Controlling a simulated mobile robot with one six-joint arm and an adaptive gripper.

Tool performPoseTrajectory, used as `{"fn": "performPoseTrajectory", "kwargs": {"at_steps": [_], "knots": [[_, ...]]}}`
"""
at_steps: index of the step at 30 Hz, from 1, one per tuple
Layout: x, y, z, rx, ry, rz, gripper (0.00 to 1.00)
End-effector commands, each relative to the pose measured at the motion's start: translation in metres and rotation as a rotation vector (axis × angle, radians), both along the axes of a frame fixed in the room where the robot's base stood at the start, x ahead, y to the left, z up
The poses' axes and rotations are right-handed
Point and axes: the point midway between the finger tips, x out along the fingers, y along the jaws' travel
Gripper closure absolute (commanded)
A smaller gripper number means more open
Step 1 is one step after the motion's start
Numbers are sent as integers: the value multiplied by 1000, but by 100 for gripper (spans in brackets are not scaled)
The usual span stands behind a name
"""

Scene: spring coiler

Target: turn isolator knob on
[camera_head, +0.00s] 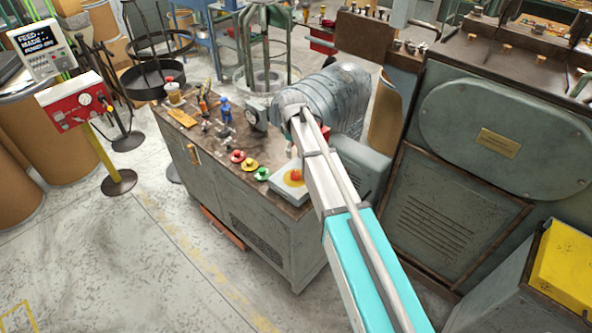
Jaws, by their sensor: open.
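A light grey box (283,193) lies on the front right corner of the bench, partly beside my arm. A red-orange knob (296,175) on a yellow disc sits on its top. It looks like the isolator knob, but its on or off position is too small to read. My arm, teal and white, rises from the lower right and passes just right of this box. Its far visible end is a grey joint over the bench. I cannot make out my gripper or its fingers. Nothing visible touches the knob.
The bench (240,220) carries red, yellow and green buttons (250,166), a small blue figure-like tool (225,111) and a ribbed grey motor (335,95). A red control box (68,112) stands on a yellow post at left. Large grey machinery (505,140) fills the right.

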Motion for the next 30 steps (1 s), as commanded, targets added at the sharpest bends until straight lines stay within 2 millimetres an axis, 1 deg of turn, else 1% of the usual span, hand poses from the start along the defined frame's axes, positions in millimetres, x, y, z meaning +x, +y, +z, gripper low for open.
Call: {"fn": "performPoseTrajectory", "kwargs": {"at_steps": [3,17,23,30], "knots": [[2,5,1,-1,0,16,10],[2,4,-3,-1,0,14,10],[2,4,-12,-1,0,14,10],[3,4,-30,-1,0,14,10]]}}
